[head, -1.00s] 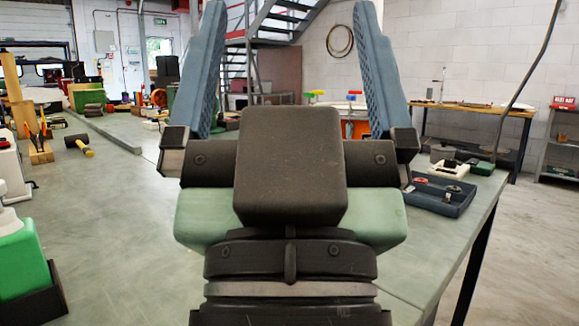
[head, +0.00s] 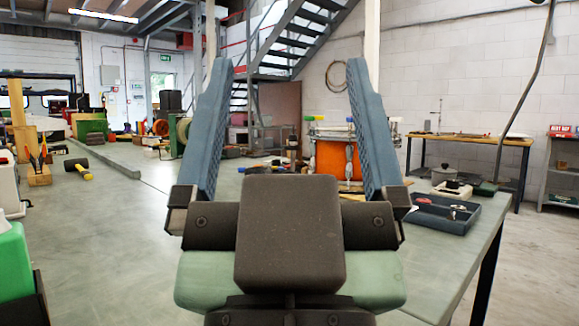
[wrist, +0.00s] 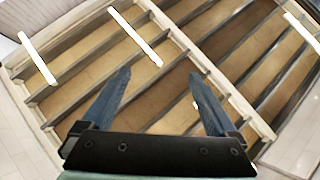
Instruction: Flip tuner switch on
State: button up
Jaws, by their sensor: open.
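My gripper (head: 289,62) stands upright in the middle of the head view, its two blue fingers wide apart with nothing between them. In the wrist view my gripper (wrist: 160,73) is also open and points at the ceiling. I cannot make out a tuner switch for certain. A small white box with a dark top (head: 452,189) lies on the bench at the right, beyond the tray; whether it is the tuner I cannot tell. An orange drum (head: 337,160) stands on the bench behind my gripper, partly hidden by the right finger. The gripper touches none of these.
A blue-grey tray (head: 440,218) with small parts lies near the bench's right edge. A mallet (head: 79,168) and a green block (head: 12,262) are on the left. The left bench top (head: 120,220) is largely clear. A ceiling with beams and lights (wrist: 135,36) fills the wrist view.

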jog(key=shift+r, duration=0.2)
jog(key=shift+c, duration=1.2)
notch_tip(320, 180, up, 10)
jog(key=p, duration=1)
grip_shut()
notch_tip(320, 180, up, 34)
jog(key=p, duration=3.4)
jog(key=shift+r+p, duration=0.15)
jog(key=shift+p, duration=0.2)
